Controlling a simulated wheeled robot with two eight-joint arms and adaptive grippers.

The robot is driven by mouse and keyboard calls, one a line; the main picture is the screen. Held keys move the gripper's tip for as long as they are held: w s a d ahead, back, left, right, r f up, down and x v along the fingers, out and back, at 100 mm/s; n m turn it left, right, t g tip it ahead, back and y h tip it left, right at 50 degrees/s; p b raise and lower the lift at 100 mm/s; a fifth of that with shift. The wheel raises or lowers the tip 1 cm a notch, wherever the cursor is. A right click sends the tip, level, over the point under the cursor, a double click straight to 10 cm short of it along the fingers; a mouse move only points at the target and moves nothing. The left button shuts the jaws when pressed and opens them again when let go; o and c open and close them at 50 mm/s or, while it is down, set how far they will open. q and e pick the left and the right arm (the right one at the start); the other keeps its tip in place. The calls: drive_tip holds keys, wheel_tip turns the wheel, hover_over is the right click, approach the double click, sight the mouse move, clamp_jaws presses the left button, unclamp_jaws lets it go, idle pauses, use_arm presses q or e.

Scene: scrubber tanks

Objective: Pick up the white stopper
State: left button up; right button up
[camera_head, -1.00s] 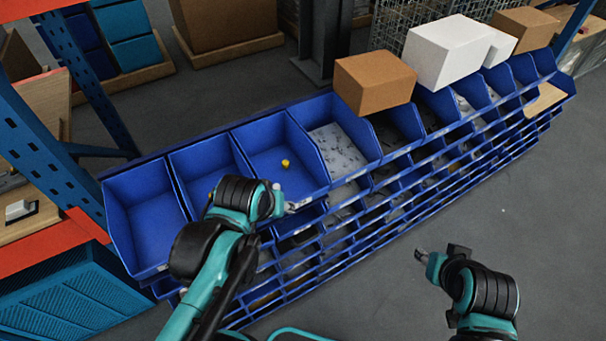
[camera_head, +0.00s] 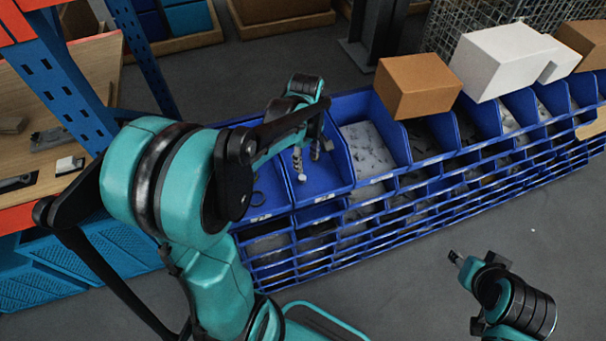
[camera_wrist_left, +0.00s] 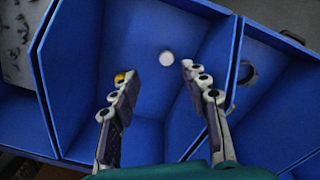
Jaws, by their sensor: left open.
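The white stopper (camera_wrist_left: 166,59) shows in the left wrist view as a small round white disc on the floor of a blue bin (camera_wrist_left: 218,30). My left gripper is open and empty; in the left wrist view (camera_wrist_left: 158,72) its fingertips are either side of and just below the stopper in the picture. In the head view my left gripper (camera_head: 308,156) reaches down into the bin. A small yellow object (camera_wrist_left: 121,77) is partly hidden by the left-hand finger. My right gripper (camera_head: 456,259) is over the floor at lower right, away from the bins; its jaws are too small to read.
Bin walls stand close around my left gripper. A neighbouring bin holds a dark ring (camera_wrist_left: 247,72), and another holds grey small parts (camera_head: 366,148). A brown box (camera_head: 418,86) and a white box (camera_head: 503,62) sit farther right. A blue rack post (camera_head: 62,85) stands at left.

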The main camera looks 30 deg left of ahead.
sight(302, 177)
use_arm(q)
drive_tip(key=shift+w+a+f+n, duration=0.25)
drive_tip(key=shift+a+f+n, duration=0.2)
drive_tip(key=shift+f+n, duration=0.05)
drive_tip(key=f, duration=0.2)
drive_tip(key=f+b, duration=0.1)
drive_tip(key=f, duration=0.1)
drive_tip(key=s+f+b, duration=0.1)
drive_tip(key=f, duration=0.1)
drive_tip(key=shift+a+f, duration=0.25)
drive_tip(key=shift+f, duration=0.05)
drive_tip(key=shift+w+f, duration=0.1)
drive_tip(key=shift+f, duration=0.4)
drive_tip(key=c, duration=0.9)
